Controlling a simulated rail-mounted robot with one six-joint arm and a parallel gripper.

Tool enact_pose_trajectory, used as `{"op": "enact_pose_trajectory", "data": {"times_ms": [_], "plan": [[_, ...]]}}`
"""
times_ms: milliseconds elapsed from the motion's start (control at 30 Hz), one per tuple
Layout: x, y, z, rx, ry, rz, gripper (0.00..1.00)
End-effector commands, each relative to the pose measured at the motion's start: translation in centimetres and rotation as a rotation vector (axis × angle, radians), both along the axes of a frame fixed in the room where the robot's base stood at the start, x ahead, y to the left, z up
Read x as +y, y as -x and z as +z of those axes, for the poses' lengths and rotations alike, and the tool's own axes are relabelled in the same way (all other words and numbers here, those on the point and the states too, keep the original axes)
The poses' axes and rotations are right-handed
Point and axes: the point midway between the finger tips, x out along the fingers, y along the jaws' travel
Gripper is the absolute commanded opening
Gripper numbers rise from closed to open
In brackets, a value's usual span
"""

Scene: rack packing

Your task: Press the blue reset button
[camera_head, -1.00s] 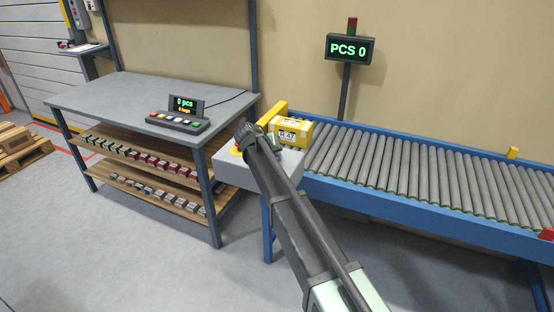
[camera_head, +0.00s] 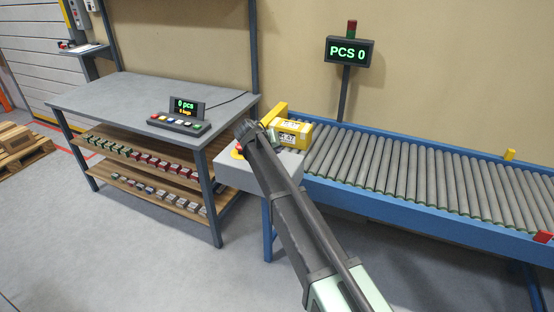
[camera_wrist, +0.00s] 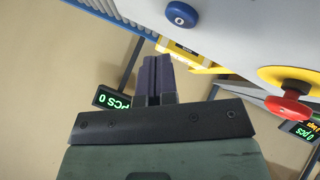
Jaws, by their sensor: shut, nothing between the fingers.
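The blue button (camera_wrist: 182,14) is a round knob on a light grey panel, at the top of the wrist view. My gripper (camera_wrist: 157,62) is shut and empty, its dark fingers side by side. In the wrist picture the fingertips lie below the blue button, with a gap between; the depth of that gap is unclear. In the head view my gripper (camera_head: 258,130) is over the grey box (camera_head: 230,174) at the conveyor's left end, where the arm hides the blue button.
A red mushroom button (camera_wrist: 288,107) on a yellow base sits on the same panel. A yellow labelled block (camera_head: 293,133) is beside my gripper at the roller conveyor (camera_head: 420,175). A workbench (camera_head: 120,95) stands left. The counter display (camera_head: 348,51) reads PCS 0.

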Motion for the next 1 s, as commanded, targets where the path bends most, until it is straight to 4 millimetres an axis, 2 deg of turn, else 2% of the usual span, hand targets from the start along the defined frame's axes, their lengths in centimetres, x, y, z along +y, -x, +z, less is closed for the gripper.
{"op": "enact_pose_trajectory", "data": {"times_ms": [33,300,1000], "plan": [[0.0,0.0,1.2,0.000,0.000,0.000,0.00],[0.0,0.0,3.7,0.000,0.000,0.000,0.00],[0.0,0.0,3.6,0.000,0.000,0.000,0.00]]}}
